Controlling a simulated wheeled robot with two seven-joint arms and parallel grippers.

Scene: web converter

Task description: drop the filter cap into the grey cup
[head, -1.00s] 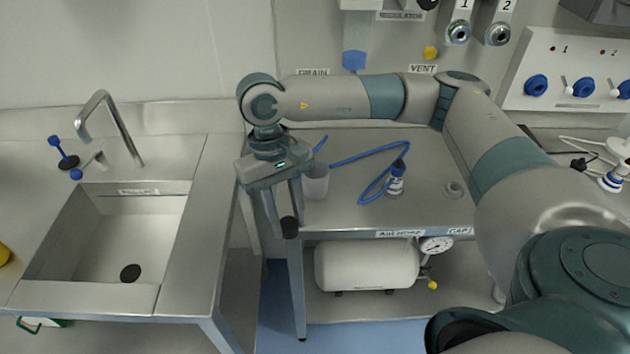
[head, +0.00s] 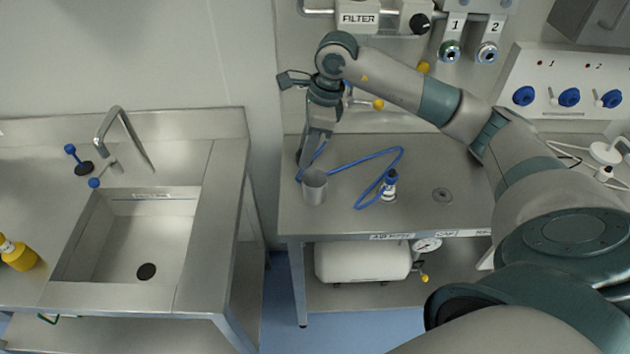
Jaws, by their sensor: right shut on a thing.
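The grey cup (head: 314,190) stands upright on the steel bench, near its left end. My right gripper (head: 308,155) points down just behind the cup's rim in the picture, slightly to its left. It is shut on the filter cap (head: 303,157), a small dark piece at the fingertips, mostly hidden by the fingers. I cannot tell the cap's height over the bench. My left gripper is not in view.
A round fitting (head: 442,195) sits on the bench near the CAP label. A sink (head: 130,235) is left, across a gap. A white tank (head: 362,261) lies below the bench.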

